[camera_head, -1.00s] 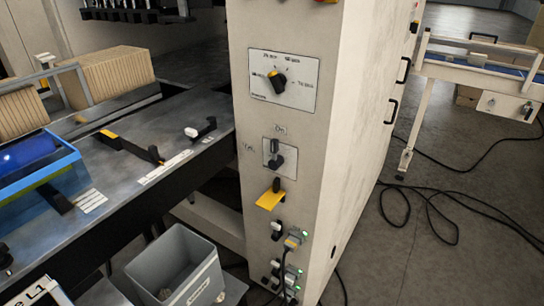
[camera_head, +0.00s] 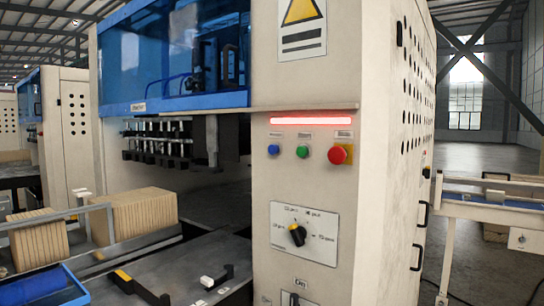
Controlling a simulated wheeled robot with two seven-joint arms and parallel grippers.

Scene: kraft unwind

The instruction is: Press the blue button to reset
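The blue button (camera_head: 273,150) is a small round button on the upper front of the cream machine cabinet. It is the leftmost of three buttons in a row, with a green button (camera_head: 302,152) in the middle and a red button (camera_head: 337,155) on a yellow plate at the right. A red light bar (camera_head: 311,121) glows just above the row. Neither of my grippers shows in the view, and nothing covers the blue button.
A rotary selector (camera_head: 297,235) on a white plate sits below the buttons. A narrow ledge (camera_head: 300,107) juts out above them. Stacked brown board (camera_head: 146,214) and a steel table (camera_head: 190,275) are at the left. A conveyor (camera_head: 490,205) stands at the right.

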